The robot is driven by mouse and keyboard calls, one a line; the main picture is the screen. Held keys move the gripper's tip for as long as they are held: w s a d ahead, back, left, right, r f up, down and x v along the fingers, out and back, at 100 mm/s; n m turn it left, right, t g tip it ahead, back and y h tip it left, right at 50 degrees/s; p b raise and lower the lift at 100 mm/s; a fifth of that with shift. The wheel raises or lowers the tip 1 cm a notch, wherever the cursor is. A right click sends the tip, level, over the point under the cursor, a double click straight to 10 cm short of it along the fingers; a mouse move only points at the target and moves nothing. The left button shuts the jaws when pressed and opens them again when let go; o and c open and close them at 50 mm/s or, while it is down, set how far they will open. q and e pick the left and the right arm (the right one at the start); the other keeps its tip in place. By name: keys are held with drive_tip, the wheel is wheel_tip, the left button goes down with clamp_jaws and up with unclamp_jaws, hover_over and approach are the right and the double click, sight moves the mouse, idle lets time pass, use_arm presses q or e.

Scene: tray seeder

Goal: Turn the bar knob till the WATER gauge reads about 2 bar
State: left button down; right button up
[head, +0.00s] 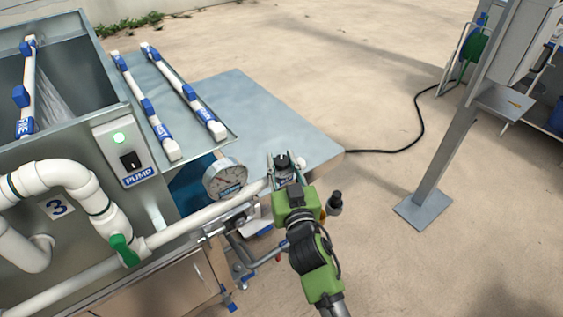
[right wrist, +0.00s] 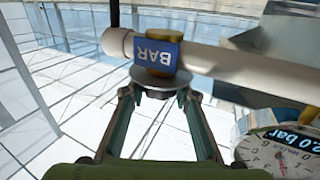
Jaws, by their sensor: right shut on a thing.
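The bar knob (head: 283,160) is dark and sits at the end of the white pipe, right of the gauge. In the right wrist view a blue BAR label (right wrist: 157,53) wraps the pipe fitting, with the knob's grey disc (right wrist: 160,79) below it. My right gripper (head: 284,168) is shut on the knob, one finger on each side. The round WATER gauge (head: 225,179) stands on the pipe just left of the gripper. In the right wrist view the gauge (right wrist: 278,150) is cut by the edge; its blue display reads 2.0 bar. Its needle is too small to read surely. My left gripper is out of view.
A pump box (head: 127,152) with a green light stands left of the gauge. A green-handled valve (head: 124,249) is on the lower pipe. A metal table (head: 262,110) lies behind. A grey post (head: 445,130) and black cable (head: 420,120) are right; floor between is clear.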

drive_tip(key=o, duration=1.1)
drive_tip(key=shift+r, duration=0.1)
drive_tip(key=v, duration=1.2)
drive_tip(key=shift+d, duration=0.1)
